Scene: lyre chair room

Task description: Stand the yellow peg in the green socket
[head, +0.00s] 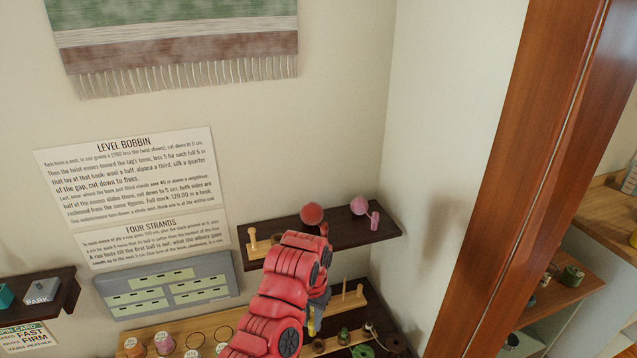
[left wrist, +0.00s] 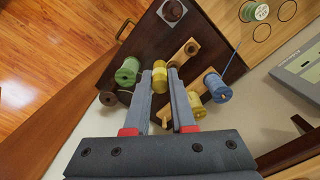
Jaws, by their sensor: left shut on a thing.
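My left gripper (head: 316,312) reaches over the lower shelf board, its fingers mostly hidden by the red arm in the head view. In the left wrist view its two grey fingers (left wrist: 160,78) are shut on a yellow peg (left wrist: 160,70), which shows between the fingertips. The peg's yellow also shows below the gripper in the head view (head: 311,328). A flat green piece (head: 362,351) lies on the dark board, and a small green spool-like piece (head: 344,336) stands behind it. I cannot tell which is the green socket. My right gripper is not in view.
A blue spool (left wrist: 216,88) and a yellow spool (left wrist: 195,104) stand near the fingers. A green spool (left wrist: 127,72) is left of them. A wooden rack with upright pegs (head: 345,302) is behind. An upper shelf (head: 360,236) overhangs, holding pink balls.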

